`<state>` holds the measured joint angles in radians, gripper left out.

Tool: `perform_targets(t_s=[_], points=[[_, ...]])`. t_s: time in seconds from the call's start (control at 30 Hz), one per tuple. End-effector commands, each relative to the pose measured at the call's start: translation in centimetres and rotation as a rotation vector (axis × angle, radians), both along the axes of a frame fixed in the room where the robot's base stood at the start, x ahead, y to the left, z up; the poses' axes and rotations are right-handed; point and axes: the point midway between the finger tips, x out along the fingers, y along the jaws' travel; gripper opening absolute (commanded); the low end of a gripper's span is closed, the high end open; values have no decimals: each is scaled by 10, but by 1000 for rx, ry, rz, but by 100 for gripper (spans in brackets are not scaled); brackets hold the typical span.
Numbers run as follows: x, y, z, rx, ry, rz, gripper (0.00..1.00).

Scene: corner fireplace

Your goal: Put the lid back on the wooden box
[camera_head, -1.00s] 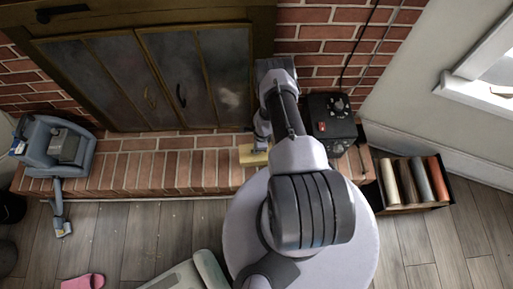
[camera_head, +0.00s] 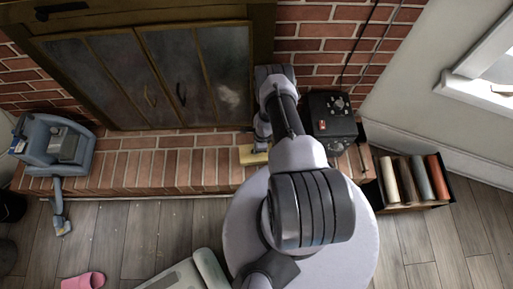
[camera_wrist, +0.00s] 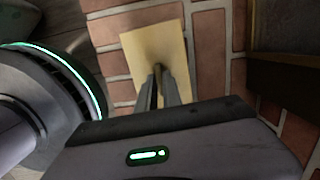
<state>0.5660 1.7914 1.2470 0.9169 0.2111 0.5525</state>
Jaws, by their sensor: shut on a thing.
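The lid, a pale yellow wooden square panel (camera_wrist: 150,45), fills the upper middle of the wrist view. My gripper (camera_wrist: 158,74) is shut on a small part standing at the middle of the lid, probably its knob. In the head view the lid (camera_head: 252,157) shows as a small pale patch at the hearth's front, below my gripper (camera_head: 260,146). My arm hides part of it. I cannot make out the wooden box apart from the lid, nor tell whether it is under the lid.
The brick hearth (camera_head: 150,170) runs below closed metal fireplace doors (camera_head: 160,80). A black device (camera_head: 330,120) stands right of my arm. A crate of rolls (camera_head: 448,205) is farther right. A blue-grey machine (camera_head: 55,145) stands at left. A pink slipper (camera_head: 83,281) lies on the floor.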

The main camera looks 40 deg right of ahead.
Motion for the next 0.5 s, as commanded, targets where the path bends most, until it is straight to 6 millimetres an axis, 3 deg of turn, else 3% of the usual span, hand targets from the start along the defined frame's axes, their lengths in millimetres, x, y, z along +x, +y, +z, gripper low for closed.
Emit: perform_targets(t_s=[0.5], points=[[0,0,-5,0,-1,-1,0]])
